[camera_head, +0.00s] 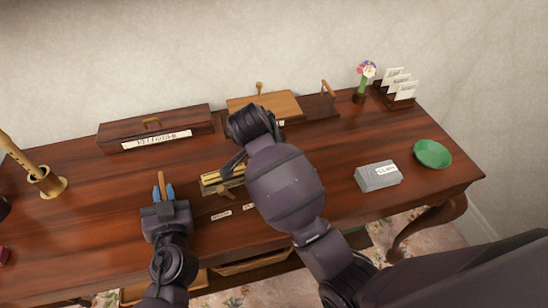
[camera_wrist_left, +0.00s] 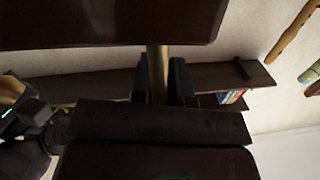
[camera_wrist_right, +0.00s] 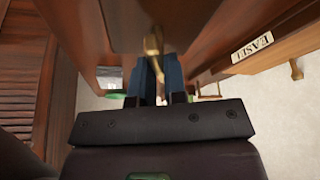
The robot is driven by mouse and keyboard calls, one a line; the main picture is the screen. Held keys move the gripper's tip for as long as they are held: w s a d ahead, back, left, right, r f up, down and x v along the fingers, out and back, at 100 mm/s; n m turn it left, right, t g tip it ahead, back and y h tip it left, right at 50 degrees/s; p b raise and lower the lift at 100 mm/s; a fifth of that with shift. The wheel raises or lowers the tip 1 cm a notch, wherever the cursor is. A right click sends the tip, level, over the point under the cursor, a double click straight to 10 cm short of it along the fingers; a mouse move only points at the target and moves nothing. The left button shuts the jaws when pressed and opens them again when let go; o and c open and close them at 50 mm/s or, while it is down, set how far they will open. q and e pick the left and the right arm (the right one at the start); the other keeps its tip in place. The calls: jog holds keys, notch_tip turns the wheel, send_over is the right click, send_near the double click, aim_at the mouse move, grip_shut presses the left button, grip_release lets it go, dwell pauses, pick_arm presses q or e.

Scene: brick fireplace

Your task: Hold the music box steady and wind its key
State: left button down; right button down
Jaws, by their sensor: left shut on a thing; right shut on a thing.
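A small brass-coloured box (camera_head: 212,180) sits mid-desk, partly hidden by my right arm; it may be the music box. A brass key-like piece (camera_head: 225,193) shows at its front. My left gripper (camera_head: 163,190) is left of the box, shut on an upright wooden rod (camera_head: 161,180). This tan rod (camera_wrist_left: 158,72) also runs between the fingers in the left wrist view. My right gripper (camera_wrist_right: 153,82) is shut on a brass key-like piece (camera_wrist_right: 154,42) in front of a wooden face. In the head view its fingertips are mostly hidden behind my right wrist.
A long handled box (camera_head: 185,122) and a tan-lidded box (camera_head: 270,105) stand at the back. A grey labelled block (camera_head: 378,177), green bowl (camera_head: 432,155), flower (camera_head: 367,72) and card rack (camera_head: 405,98) are right. A brass holder (camera_head: 47,183) stands left.

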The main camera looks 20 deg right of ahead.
dwell(0.3)
jog(key=c, duration=1.2)
grip_release()
jog(key=shift+o, duration=0.2)
